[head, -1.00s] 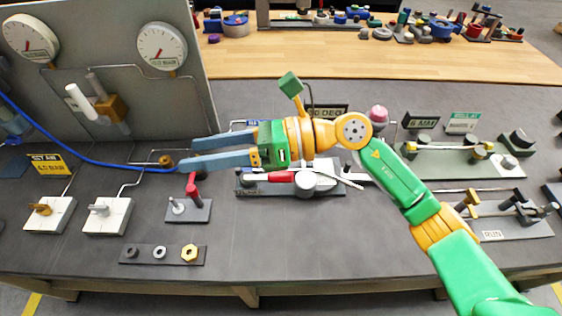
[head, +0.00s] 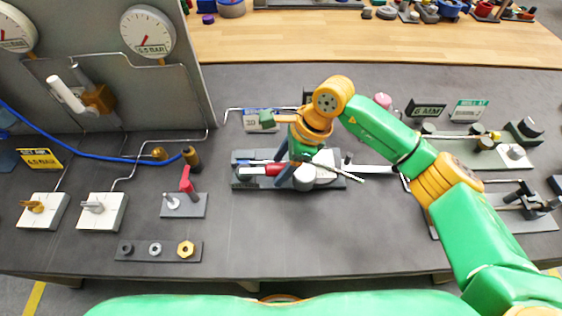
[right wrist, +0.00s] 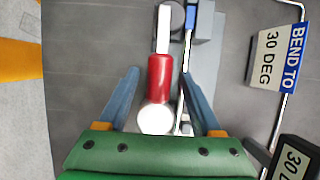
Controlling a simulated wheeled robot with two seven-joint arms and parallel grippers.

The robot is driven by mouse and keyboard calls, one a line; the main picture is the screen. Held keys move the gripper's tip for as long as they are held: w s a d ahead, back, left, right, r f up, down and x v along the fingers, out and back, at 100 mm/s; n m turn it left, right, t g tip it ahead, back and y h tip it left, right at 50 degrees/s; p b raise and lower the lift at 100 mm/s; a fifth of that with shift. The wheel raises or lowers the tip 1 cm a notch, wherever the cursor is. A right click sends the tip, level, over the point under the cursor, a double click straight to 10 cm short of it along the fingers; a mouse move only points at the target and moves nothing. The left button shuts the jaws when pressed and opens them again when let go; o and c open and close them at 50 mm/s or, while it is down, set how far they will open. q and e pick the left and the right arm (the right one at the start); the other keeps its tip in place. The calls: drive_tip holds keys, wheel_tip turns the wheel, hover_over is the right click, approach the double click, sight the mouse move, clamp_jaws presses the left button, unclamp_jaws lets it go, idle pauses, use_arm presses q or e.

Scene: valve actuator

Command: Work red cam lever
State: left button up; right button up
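A small upright red lever (head: 187,180) stands on a grey block (head: 194,208) beside a silver pin, left of the middle in the head view. A red sleeve (head: 266,169) on a white bar lies on the bending fixture (head: 244,184); it also shows in the right wrist view (right wrist: 159,72). I cannot tell for sure which red part is the cam lever. My right gripper (head: 282,168) points down over this fixture. In the right wrist view its fingers (right wrist: 159,75) are spread on either side of the red sleeve, with gaps. My left gripper is out of view.
A sign reading "BEND TO 30 DEG" (right wrist: 268,58) stands beside the fixture. A plate with several rings and nuts (head: 137,251) lies front left. White valve blocks (head: 104,215) and a blue hose (head: 85,154) are at the left. The bench front centre is clear.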

clamp_jaws()
idle(1.2)
